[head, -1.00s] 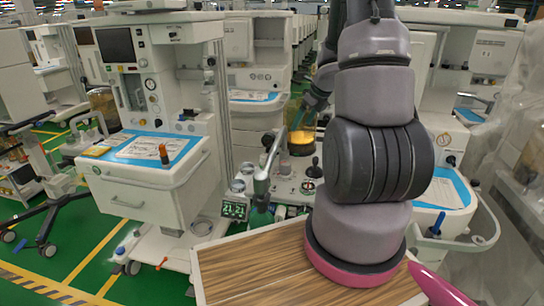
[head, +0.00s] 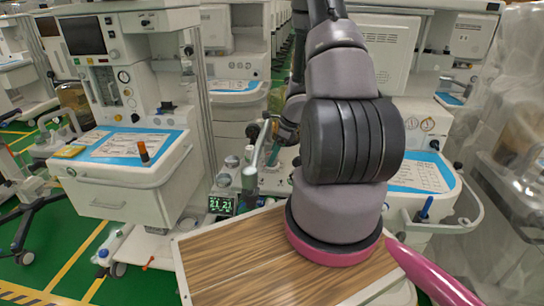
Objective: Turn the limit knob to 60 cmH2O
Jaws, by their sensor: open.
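My arm stands in the right half of the head view and ends over the anaesthesia cart at the centre. My gripper (head: 273,154), small and teal, points down over that cart's top. It is open; its fingertips are small and partly lost against the fittings. The central cart carries an upright grey post (head: 249,176), round white-grey fittings (head: 224,179) and a lit green number display (head: 221,205). A dark knob (head: 252,131) shows at the post's top. I cannot tell which part is the limit knob, and no scale reading is legible. My arm hides the cart's right side.
A left cart (head: 120,180) has a blue-topped work surface with papers and an orange-brown bottle (head: 144,151). A right cart (head: 424,175) has a blue mat and a curved rail. A wood-grained board (head: 225,262) fills the near centre. Green floor shows at left.

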